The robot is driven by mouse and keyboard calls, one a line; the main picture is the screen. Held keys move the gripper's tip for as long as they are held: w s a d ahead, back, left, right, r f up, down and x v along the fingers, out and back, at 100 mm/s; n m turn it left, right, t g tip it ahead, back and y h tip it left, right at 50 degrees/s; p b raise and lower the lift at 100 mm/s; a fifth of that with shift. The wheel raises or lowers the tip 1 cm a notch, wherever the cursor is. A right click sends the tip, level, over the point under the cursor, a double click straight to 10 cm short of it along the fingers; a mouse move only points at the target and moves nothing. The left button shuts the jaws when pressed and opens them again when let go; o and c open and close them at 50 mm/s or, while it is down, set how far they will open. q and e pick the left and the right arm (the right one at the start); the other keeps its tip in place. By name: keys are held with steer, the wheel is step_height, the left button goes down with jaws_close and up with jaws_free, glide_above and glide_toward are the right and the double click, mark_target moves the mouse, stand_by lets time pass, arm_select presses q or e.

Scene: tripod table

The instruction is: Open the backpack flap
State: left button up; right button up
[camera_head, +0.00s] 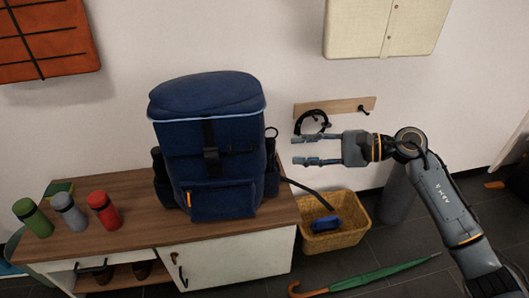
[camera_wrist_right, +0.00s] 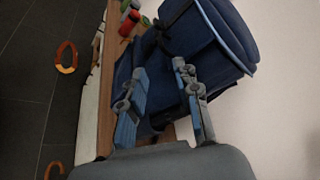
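A blue backpack (camera_head: 215,165) stands upright on a wooden-topped cabinet (camera_head: 130,190). Its top flap (camera_head: 205,95) lies closed over the opening, edged with a light blue band. A dark strap with a buckle (camera_head: 210,153) runs down the front from the flap. My right gripper (camera_head: 300,152) is open and empty to the right of the backpack, its fingers pointing left towards it and apart from it. In the right wrist view the backpack (camera_wrist_right: 200,35) lies beyond the open fingers (camera_wrist_right: 158,95). My left gripper is not in view.
Green (camera_head: 32,218), grey (camera_head: 69,212) and red (camera_head: 103,209) bottles stand left on the cabinet. A wicker basket (camera_head: 340,240) with a blue item sits on the floor at right. A green umbrella (camera_head: 365,279) lies in front. A hook rail (camera_head: 345,107) is on the wall behind my gripper.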

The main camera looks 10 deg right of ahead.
mark_target(247, 152)
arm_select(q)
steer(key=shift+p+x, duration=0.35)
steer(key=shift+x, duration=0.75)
arm_select(e)
steer(key=x, duration=1.3)
steer(key=shift+a, duration=0.35)
steer(key=shift+c, duration=0.4)
jaws_close()
